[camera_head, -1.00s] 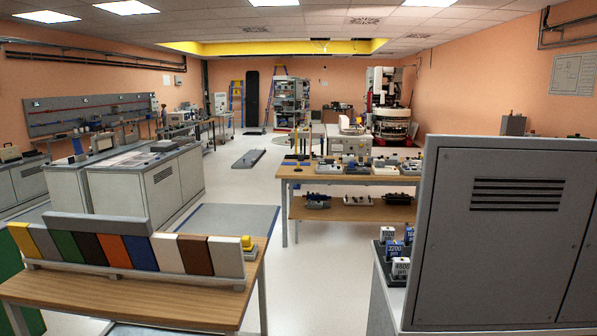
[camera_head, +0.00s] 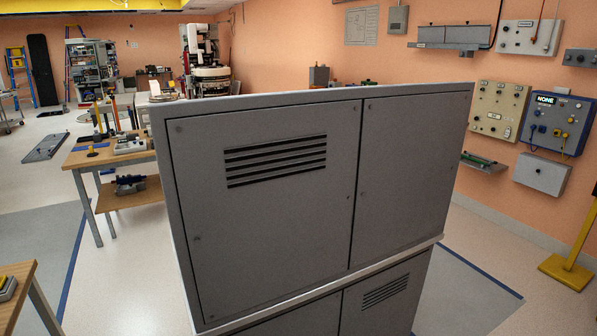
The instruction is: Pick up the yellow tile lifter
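I cannot make out a yellow tile lifter for certain. A small grey and yellow object (camera_head: 8,287) sits on the wooden table (camera_head: 22,284) at the lower left, cut off by the picture's edge. A yellow stand (camera_head: 568,271) with a flat base and a leaning post is on the floor at the far right, partly out of the picture. Neither of my grippers is in view.
A large grey cabinet (camera_head: 270,215) with vents fills the middle and hides the floor behind it. A wooden bench (camera_head: 85,157) with devices stands at left. Control boxes, including a blue panel (camera_head: 556,122), hang on the orange wall.

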